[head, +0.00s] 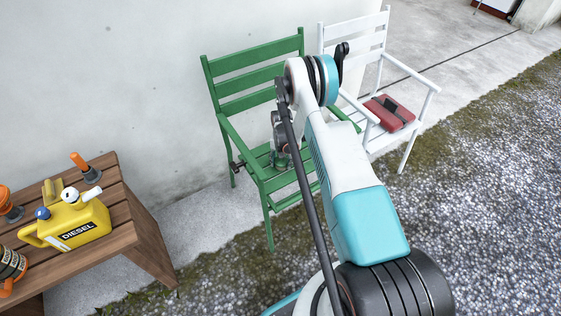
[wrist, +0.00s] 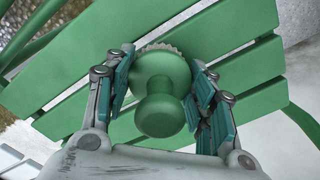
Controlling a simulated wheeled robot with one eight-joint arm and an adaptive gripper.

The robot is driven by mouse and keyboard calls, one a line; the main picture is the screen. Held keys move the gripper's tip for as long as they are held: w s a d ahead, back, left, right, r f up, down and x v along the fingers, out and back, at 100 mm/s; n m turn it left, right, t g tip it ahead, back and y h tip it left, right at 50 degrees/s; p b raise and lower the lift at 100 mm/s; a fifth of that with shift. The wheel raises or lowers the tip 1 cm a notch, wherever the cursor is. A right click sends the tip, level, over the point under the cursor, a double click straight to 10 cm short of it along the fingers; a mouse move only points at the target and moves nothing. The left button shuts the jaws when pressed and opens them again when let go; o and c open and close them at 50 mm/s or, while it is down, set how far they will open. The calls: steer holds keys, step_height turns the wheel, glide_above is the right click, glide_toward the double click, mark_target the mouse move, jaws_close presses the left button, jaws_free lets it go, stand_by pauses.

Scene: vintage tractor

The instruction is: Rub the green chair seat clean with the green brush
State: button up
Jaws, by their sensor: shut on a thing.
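The green slatted chair (head: 249,80) stands against the pale wall in the head view. Its seat (head: 284,181) is partly hidden behind my arm. In the wrist view the seat slats (wrist: 235,60) fill most of the background. The green brush (wrist: 160,97) has a round knob and a wider round head with pale bristles at its far edge. My gripper (wrist: 162,80) has one finger on each side of the brush and is shut on it. The brush is over the seat slats; whether its bristles touch them I cannot tell. In the head view my gripper (head: 281,155) is at the seat.
A white chair (head: 354,35) stands close at the right, with a dark red box-like thing (head: 389,112) on its seat. A wooden bench (head: 127,205) at the left bears a yellow diesel can (head: 75,222) and orange-topped items. Gravel ground lies open at the right.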

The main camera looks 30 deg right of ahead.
steer(key=shift+a, duration=0.2)
steer(key=shift+a+f, duration=0.1)
steer(key=shift+a, duration=0.55)
steer(key=shift+d, duration=0.15)
steer(key=shift+d, duration=0.65)
steer(key=shift+a, duration=0.1)
steer(key=shift+a+f, duration=0.1)
steer(key=shift+a, duration=0.65)
steer(key=shift+d, duration=0.15)
